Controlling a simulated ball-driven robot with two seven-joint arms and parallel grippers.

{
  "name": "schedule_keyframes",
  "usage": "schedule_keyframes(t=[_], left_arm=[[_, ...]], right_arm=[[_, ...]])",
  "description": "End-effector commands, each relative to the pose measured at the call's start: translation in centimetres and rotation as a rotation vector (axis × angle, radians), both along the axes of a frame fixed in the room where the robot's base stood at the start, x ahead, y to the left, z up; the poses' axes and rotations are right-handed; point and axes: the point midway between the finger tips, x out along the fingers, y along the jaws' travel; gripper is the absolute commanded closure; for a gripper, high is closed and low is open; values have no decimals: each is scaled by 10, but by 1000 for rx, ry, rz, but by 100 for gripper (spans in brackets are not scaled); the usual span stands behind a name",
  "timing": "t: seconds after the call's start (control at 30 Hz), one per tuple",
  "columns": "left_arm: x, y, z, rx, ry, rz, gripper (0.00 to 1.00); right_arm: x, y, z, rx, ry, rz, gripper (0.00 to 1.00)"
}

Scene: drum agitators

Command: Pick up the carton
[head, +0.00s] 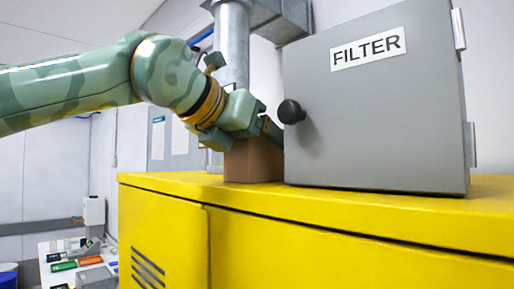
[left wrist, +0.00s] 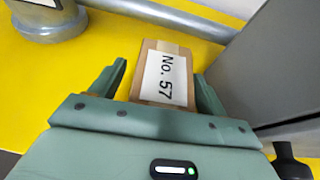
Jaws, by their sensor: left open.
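The carton (head: 252,161) is a small brown box on top of the yellow cabinet, close to the left side of the grey FILTER box. In the left wrist view the carton (left wrist: 165,75) shows a white label reading "No. 57". My left gripper (head: 262,130) is at the carton from above. In the left wrist view its open fingers (left wrist: 160,82) stand on either side of the carton, with a gap on the left; contact on the right cannot be told. My right gripper is not in view.
The grey FILTER box (head: 375,110) with a black knob (head: 290,111) stands right beside the carton. A metal pipe (head: 232,45) rises behind it. The yellow cabinet top (head: 165,181) is clear to the left. A table (head: 82,270) with small items is at lower left.

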Motion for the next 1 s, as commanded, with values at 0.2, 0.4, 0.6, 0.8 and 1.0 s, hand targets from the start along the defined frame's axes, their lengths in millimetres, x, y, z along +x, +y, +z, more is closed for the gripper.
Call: schedule_keyframes(t=[0.2,0.4,0.6,0.8,1.0], left_arm=[[0,0,0,-1,0,0,41],[0,1,0,-1,-1,0,78],[0,1,1,-1,0,0,77],[0,1,17,-4,-2,2,77],[0,0,59,-5,-1,1,77]], right_arm=[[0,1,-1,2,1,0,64],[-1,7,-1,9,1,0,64],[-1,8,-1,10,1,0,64],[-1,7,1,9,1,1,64],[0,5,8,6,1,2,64]])
